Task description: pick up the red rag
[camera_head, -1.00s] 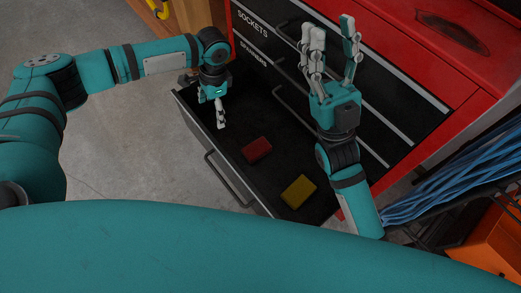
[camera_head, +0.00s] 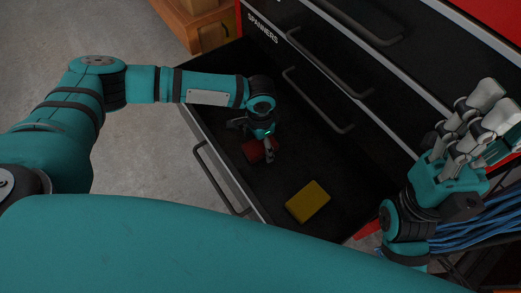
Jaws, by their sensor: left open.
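The red rag (camera_head: 251,153) lies folded in the open drawer (camera_head: 336,212), near its left side. My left gripper (camera_head: 257,143) is open, low over the rag, pointing down. One finger overlaps the rag's right part and hides some of it. I cannot tell whether the fingers touch it. My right gripper (camera_head: 487,122) is raised at the right, outside the drawer, with its fingers apart and empty.
A yellow folded cloth (camera_head: 308,202) lies in the same drawer, right of and nearer than the rag. Closed drawers with long handles (camera_head: 318,63) stand behind. Blue cables (camera_head: 462,228) hang at the lower right. A wooden box (camera_head: 197,25) stands at the back left.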

